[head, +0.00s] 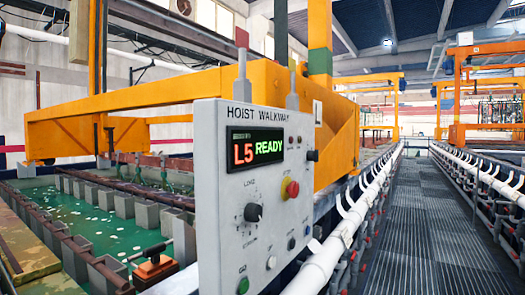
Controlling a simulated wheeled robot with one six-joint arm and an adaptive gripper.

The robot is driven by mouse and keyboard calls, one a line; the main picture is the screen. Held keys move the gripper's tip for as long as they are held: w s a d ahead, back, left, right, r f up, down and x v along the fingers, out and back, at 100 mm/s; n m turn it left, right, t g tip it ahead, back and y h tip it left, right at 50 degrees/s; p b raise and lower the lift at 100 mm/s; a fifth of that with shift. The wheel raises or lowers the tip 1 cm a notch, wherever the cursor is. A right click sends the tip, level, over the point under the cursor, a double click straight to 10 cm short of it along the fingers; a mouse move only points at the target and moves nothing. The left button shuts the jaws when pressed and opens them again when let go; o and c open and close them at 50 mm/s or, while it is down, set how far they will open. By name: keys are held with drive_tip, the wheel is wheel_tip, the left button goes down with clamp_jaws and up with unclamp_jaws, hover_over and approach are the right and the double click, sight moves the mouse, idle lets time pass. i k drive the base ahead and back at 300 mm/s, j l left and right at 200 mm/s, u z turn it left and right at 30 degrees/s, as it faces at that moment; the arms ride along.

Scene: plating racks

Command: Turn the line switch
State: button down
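A grey control box headed HOIST WALKWAY (213,225) stands in the middle of the head view. Its display (257,148) reads L5 in red and READY in green. Below the display is a black rotary knob (253,212) with small marks around it; it looks like the line switch. The small label above it is too blurred to read surely, and the knob's exact pointing is hard to tell. My gripper is not in view, and nothing touches the knob.
The box also carries a red stop button (292,189) on yellow, a green button (243,285) and several small controls. Green tanks (110,225) lie left. An orange hoist frame (265,85) stands behind. A white pipe (330,255) borders the clear grated walkway (415,220) on the right.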

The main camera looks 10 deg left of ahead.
sight(311, 156)
drive_tip(key=l+u, duration=0.3)
drive_tip(key=u, duration=0.15)
drive_tip(key=l+u, duration=0.65)
drive_tip(key=u, duration=0.25)
